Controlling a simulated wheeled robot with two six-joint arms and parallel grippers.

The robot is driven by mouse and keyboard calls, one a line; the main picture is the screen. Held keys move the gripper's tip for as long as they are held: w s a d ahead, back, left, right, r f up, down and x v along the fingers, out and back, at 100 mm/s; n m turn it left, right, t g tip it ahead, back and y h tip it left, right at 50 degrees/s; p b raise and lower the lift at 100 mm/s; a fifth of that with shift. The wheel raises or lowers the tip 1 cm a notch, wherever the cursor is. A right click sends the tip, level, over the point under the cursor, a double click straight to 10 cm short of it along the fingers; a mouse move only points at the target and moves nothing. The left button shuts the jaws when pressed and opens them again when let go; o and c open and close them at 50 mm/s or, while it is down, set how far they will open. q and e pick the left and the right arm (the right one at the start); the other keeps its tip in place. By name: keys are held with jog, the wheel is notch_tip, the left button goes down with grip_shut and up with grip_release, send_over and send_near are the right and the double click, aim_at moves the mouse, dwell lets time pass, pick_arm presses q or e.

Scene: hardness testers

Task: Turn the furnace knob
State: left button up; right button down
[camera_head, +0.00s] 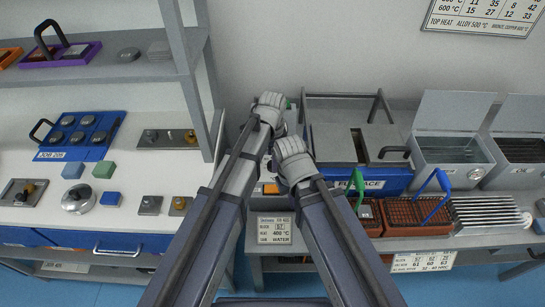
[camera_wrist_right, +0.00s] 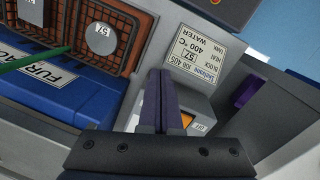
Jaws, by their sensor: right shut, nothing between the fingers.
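The furnace (camera_head: 330,143) is a grey box with a blue front labelled FURNACE (camera_head: 375,184). The blue front also shows in the right wrist view (camera_wrist_right: 60,95).
A shelf unit (camera_head: 150,72) with blocks and trays stands left. Both arms crowd the middle.

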pick_arm(q)
notch_tip(320, 180, up, 6)
jog(key=p, duration=0.4)
jog(key=shift+f+p, duration=0.15)
jog(key=shift+p, duration=0.2)
jog(key=shift+f, duration=0.1)
jog(key=s+a+n, duration=1.1)
jog(key=a+n, duration=0.5)
jog(key=s+d+r+m+p, duration=0.1)
jog(key=s+d+m, duration=0.1)
jog(key=d, duration=0.3)
jog(key=s+d+r+m+y+p, duration=0.1)
jog(key=s+d+r+m+p, duration=0.1)
jog(key=d, duration=0.3)
jog(key=shift+s+d, duration=0.15)
jog(key=shift+s, duration=0.7)
jog(key=shift+r, duration=0.1)
